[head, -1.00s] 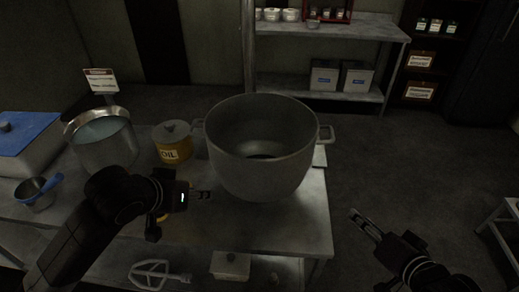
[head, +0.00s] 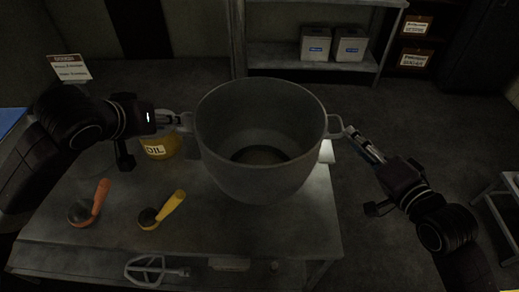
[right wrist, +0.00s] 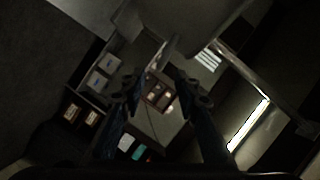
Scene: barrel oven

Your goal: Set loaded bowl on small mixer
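The large grey metal bowl (head: 260,135) stands on the worktable, upright, with a dark content low inside. Its left handle (head: 186,122) and right handle (head: 335,127) stick out at the sides. My left gripper (head: 182,121) is at the left handle; its fingers overlap the handle, and I cannot tell whether they are closed. My right gripper (head: 352,138) has its fingertips at the right handle. In the right wrist view the right fingers (right wrist: 162,82) stand apart, with a grey bar near their tips. No mixer can be made out.
On the worktable (head: 235,230) are a yellow oil pot (head: 158,146), an orange-handled scoop (head: 90,203) and a yellow-handled scoop (head: 162,209). A flat beater (head: 150,270) lies below. A shelf with white boxes (head: 316,43) stands behind.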

